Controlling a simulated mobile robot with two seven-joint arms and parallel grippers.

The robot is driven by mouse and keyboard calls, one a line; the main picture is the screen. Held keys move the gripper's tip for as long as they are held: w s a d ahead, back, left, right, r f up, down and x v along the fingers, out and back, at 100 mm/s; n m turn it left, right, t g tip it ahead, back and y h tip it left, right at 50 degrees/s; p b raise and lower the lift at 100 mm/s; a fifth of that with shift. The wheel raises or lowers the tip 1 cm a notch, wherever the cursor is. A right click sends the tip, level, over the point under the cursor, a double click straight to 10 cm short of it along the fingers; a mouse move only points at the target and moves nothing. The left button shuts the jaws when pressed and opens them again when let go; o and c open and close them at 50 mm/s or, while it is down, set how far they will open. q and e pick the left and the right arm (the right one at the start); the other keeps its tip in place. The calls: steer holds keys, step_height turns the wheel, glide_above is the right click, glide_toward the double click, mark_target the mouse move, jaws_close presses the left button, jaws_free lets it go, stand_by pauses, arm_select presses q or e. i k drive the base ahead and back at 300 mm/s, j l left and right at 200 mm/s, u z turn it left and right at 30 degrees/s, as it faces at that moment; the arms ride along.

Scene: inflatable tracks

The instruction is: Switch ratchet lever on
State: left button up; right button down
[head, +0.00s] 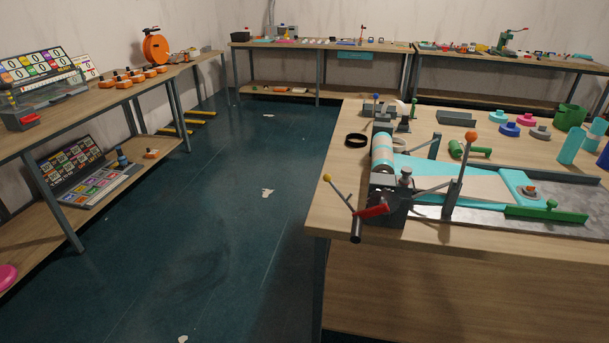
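A machine with a cyan bed stands on the wooden table (337,215) at the right. At its near left end is a dark grey block (388,203). A thin lever with a yellow ball (338,193) leans up and left from this end. A red-handled part (371,211) sits beside it. An upright grey lever with an orange ball (459,173) rises from the machine's front side. I cannot tell for sure which of these is the ratchet lever, or its on or off state. Neither of my grippers is in view.
A cyan and beige roller (382,153) lies behind the grey block. A green bar (546,214) is at the front right. Cups and small coloured parts cover the table's back right. Benches line the left and back walls. The dark green floor (200,240) at the left is mostly clear.

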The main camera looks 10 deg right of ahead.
mark_target(327, 178)
steer(key=i+j, duration=0.15)
steer(key=j, duration=0.15)
steer(key=i+j+z, duration=0.15)
steer(key=j, duration=0.2)
steer(key=i+j, duration=0.1)
steer(key=j, duration=0.2)
steer(key=i+j+z, duration=0.1)
steer(key=j, duration=0.25)
steer(key=i+j+z, duration=0.1)
steer(key=j, duration=0.25)
